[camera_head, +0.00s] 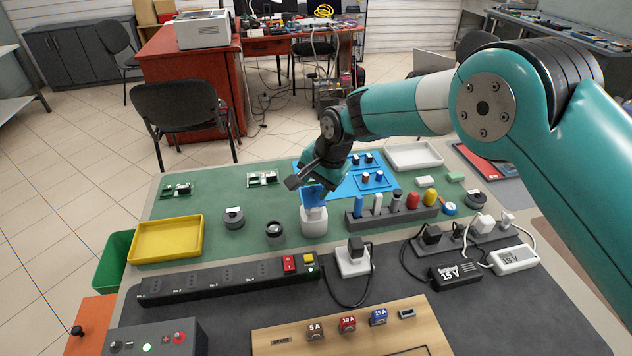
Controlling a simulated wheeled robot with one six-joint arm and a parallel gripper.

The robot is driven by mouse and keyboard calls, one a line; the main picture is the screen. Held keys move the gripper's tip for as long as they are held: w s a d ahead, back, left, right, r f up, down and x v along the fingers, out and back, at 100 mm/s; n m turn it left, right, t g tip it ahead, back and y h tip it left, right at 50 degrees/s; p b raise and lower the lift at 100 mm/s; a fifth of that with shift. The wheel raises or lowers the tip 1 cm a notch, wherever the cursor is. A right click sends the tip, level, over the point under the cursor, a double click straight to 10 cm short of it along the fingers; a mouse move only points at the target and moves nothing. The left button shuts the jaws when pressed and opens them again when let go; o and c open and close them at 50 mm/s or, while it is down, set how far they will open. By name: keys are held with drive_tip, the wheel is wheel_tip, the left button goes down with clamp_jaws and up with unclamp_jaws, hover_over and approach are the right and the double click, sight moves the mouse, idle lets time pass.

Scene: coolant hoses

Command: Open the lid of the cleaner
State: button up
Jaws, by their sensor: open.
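The cleaner (314,222) looks like a small white tub standing on the green mat near the middle of the table. Its blue lid (313,196) stands raised and tilted above the tub. My gripper (308,183) is just above and behind the lid, coming down from the upper right. Its jaws are open, with the left finger jutting out to the left. It is close to the top of the lid; I cannot tell whether it touches it. The inside of the tub is hidden.
A rack (392,214) with several colored tools stands right of the cleaner. A dark round jar (274,232) is at its left, and a yellow tray (166,240) lies farther left. A black power strip (230,278) runs in front. A blue mat (346,183) lies behind.

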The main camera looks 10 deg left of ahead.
clamp_jaws()
